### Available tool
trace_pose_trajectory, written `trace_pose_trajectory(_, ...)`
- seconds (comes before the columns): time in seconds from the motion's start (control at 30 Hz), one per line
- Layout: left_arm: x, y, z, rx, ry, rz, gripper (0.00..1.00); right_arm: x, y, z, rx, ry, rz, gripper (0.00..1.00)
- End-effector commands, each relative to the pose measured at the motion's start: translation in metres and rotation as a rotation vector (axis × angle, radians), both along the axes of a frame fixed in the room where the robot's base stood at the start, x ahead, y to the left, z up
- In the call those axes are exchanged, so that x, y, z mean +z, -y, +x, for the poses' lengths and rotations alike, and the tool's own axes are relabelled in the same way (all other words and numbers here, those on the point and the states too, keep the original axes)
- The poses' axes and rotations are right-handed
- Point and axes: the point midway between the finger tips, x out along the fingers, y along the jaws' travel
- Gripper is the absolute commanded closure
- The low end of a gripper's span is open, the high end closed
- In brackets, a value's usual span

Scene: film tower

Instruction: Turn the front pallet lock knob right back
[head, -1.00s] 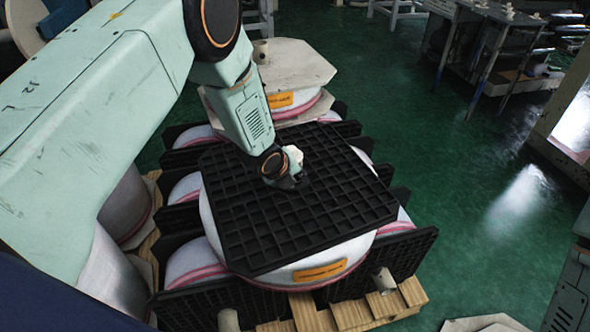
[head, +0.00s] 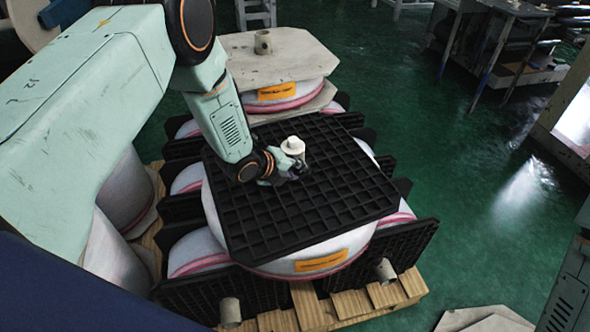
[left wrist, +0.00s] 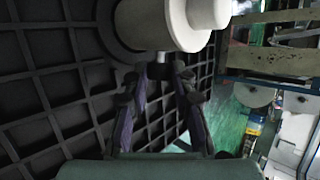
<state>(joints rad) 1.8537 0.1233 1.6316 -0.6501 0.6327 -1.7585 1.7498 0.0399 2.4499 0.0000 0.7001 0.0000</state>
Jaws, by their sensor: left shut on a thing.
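The front pallet lock knob (head: 293,149) is a pale, stepped cylinder standing up from the middle of the black grid pallet (head: 330,215). In the left wrist view the knob (left wrist: 170,22) fills the top middle, with a short pale peg (left wrist: 161,57) sticking out of its side. My left gripper (head: 288,172) is low over the grid, at the knob's near left side. In the left wrist view its dark fingers (left wrist: 161,72) close around the end of the peg. My right gripper is not in view.
The black pallet lies on white rolls with pink edges and an orange label (head: 320,261). Behind it is a pale board (head: 275,58) with a tube stub. Black grid panels (head: 405,243) stand around the rolls on a wooden pallet (head: 350,303). Green floor on the right is open.

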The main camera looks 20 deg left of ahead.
Motion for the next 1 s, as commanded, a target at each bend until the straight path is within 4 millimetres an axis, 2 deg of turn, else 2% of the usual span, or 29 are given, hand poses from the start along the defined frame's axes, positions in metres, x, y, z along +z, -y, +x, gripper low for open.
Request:
trace_pose_trajectory(0.23,0.001,-0.001,0.001,0.005,0.001,-0.001,1.00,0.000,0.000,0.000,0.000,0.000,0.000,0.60)
trace_pose_trajectory(0.27,0.001,-0.001,0.001,0.005,0.001,-0.001,0.72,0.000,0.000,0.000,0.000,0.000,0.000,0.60)
trace_pose_trajectory(0.5,0.000,-0.001,0.000,0.003,0.000,0.000,0.52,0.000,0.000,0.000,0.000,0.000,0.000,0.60)
trace_pose_trajectory(0.83,0.002,-0.001,-0.001,0.002,-0.001,0.000,0.52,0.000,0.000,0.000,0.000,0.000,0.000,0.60)
trace_pose_trajectory(1.0,0.013,-0.006,-0.011,0.004,-0.001,-0.001,0.52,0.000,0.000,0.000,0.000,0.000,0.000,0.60)
